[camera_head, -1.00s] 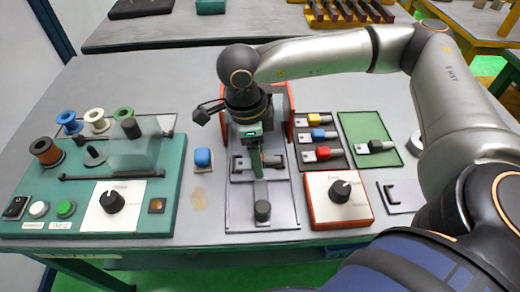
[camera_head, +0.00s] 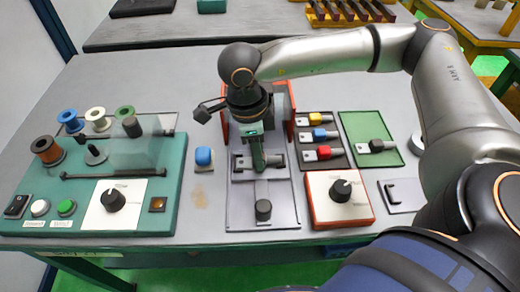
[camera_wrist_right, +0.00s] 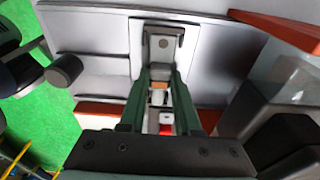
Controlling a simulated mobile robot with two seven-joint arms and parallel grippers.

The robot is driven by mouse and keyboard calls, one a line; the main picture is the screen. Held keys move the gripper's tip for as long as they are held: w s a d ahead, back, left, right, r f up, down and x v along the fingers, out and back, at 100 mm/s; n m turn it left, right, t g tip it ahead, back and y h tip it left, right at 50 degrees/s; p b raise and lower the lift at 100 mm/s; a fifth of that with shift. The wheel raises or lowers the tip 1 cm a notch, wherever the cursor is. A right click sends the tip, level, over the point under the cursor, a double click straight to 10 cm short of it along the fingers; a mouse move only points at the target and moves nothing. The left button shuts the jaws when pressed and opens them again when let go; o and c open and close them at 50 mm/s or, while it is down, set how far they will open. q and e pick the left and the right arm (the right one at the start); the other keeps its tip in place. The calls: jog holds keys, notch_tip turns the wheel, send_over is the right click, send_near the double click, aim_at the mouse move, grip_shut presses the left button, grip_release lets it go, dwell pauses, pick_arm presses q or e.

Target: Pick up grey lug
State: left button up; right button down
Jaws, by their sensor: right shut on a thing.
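My right gripper (camera_head: 258,162) points down over the grey press fixture (camera_head: 236,208) in the middle of the table. Its green fingers (camera_wrist_right: 160,80) are shut on a small grey piece with a round hole, which looks like the grey lug (camera_wrist_right: 162,43). The rest of that lug is hidden between the fingers. In the head view the fingers cover it. Another lug, dark with a silver tongue (camera_head: 376,146), lies on a green mat (camera_head: 352,128) to the right. My left gripper is not in view.
Yellow, blue and red lugs (camera_head: 322,153) lie in a dark tray right of the fixture. An orange-framed knob box (camera_head: 328,214) is in front of them. A teal winding station (camera_head: 150,215) with spools stands at the left. A blue-capped button (camera_head: 203,157) sits between station and fixture.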

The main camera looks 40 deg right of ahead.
jog(key=shift+r, duration=0.1)
jog(key=shift+r, duration=0.2)
jog(key=r, duration=0.3)
jog(key=shift+s+a+r, duration=0.15)
jog(key=shift+s+a, duration=0.05)
jog(key=shift+a, duration=0.05)
jog(key=s+a+r, duration=0.9)
jog(key=s, duration=0.1)
jog(key=n+t+y+p, duration=0.15)
jog(key=n+p, duration=0.65)
jog(key=n, duration=1.6)
send_over(246, 167)
jog(key=shift+t, duration=0.35)
notch_tip(246, 167, down, 4)
jog(key=shift+f, duration=0.15)
